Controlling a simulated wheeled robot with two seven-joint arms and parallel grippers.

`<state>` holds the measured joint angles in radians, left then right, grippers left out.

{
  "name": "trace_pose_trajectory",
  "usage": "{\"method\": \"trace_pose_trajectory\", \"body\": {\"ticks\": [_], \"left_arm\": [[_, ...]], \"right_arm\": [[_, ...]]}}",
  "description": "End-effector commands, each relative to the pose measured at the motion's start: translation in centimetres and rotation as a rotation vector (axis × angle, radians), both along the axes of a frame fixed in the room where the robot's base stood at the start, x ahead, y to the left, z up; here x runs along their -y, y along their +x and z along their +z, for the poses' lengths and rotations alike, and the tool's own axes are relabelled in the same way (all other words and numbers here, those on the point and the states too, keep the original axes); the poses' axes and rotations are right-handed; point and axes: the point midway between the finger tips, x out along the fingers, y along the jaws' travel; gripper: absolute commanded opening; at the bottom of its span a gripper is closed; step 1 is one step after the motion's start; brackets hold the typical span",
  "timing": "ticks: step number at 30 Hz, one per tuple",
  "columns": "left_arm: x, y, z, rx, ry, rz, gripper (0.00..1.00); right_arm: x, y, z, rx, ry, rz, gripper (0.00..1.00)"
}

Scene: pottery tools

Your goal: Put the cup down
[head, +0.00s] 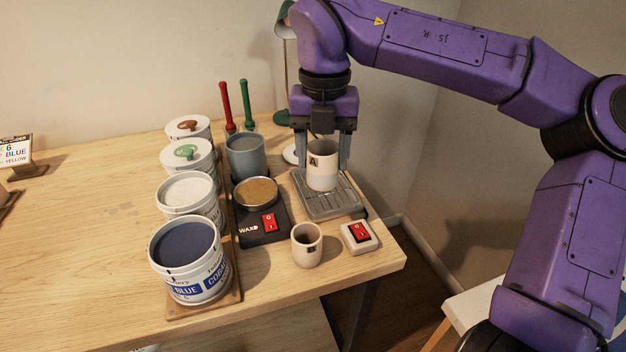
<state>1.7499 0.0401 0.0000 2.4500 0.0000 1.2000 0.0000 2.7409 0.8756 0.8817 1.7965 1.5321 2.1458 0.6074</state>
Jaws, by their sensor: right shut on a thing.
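A light cup (322,172) with a dark mark on its side is between the fingers of my right gripper (323,150). The gripper points down and is shut on this cup. The cup is upright, over or on a grey slatted tray (335,207) at the right of the table. I cannot tell whether its base touches the slats. A second, beige cup (306,246) stands upright in front of the tray, apart from the gripper. My left gripper is out of view.
A white box with a red switch (359,236) sits near the table's right edge. Left of the tray are a black wax warmer (262,226), a grey pot (245,157) and a row of tubs (189,262). Red and green tools and a lamp stand behind.

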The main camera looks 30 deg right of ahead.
Motion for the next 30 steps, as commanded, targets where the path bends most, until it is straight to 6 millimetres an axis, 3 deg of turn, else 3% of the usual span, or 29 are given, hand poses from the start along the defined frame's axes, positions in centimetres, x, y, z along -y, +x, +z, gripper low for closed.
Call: {"method": "trace_pose_trajectory", "body": {"ticks": [1,5,10,17,21,30], "left_arm": [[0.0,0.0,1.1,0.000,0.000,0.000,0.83],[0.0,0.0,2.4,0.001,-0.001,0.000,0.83],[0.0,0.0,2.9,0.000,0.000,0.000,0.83],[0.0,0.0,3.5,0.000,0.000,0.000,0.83],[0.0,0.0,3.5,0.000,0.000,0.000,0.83],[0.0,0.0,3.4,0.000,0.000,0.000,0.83]], "right_arm": [[1.0,1.1,-0.1,-0.005,0.003,-0.004,0.26],[3.6,3.9,-1.8,-0.007,0.002,-0.002,0.26],[5.7,6.1,-5.7,-0.006,0.001,0.000,0.26],[7.3,7.5,-8.3,-0.005,0.000,-0.004,0.26],[7.2,7.4,-10.8,-0.004,0.000,-0.003,0.26],[7.1,7.5,-11.3,-0.001,-0.001,-0.002,0.26]]}}
